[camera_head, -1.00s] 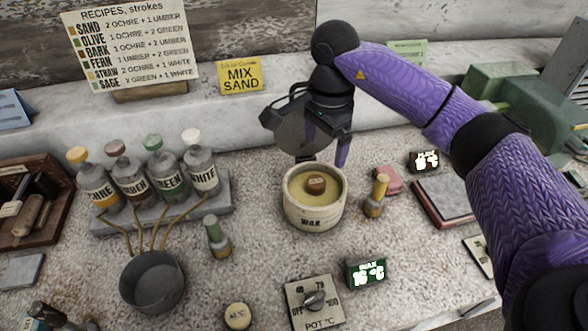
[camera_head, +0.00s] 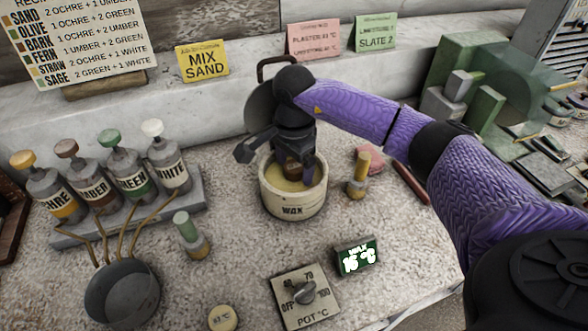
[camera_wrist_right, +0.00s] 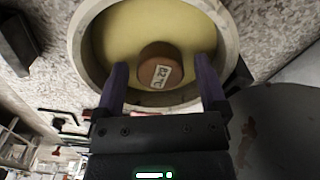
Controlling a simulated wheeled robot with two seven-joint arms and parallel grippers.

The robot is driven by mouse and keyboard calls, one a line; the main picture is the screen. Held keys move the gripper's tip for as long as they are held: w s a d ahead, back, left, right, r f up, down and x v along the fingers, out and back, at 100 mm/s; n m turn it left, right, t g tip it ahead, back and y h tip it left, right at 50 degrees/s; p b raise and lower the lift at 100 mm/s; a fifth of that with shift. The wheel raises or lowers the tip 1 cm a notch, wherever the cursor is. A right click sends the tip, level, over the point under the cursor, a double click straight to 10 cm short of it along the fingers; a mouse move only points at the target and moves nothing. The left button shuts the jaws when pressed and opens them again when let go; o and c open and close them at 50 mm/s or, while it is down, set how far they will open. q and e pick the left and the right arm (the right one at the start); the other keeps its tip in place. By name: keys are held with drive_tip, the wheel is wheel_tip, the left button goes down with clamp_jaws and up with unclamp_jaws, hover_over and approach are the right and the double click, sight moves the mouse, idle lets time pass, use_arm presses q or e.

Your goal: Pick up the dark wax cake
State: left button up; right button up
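The dark wax cake (camera_head: 293,173) is a small brown round block lying in the yellow wax of the cream pot marked WAX (camera_head: 292,208). In the right wrist view the cake (camera_wrist_right: 158,72) carries a pale label that seems to read 62 °C. My right gripper (camera_wrist_right: 162,70) is open, with one purple finger on each side of the cake. A gap shows between the cake and each finger. In the head view this gripper (camera_head: 293,162) reaches down into the pot's mouth and partly hides the cake. My left gripper is not in view.
A dark lid-like disc (camera_head: 262,105) stands close behind the pot. A pale cake (camera_head: 222,317), the POT °C dial (camera_head: 305,295) and a green display (camera_head: 357,257) lie in front.

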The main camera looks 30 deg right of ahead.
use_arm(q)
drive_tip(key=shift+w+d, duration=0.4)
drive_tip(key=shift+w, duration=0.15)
use_arm(e)
drive_tip(key=c, duration=1.1)
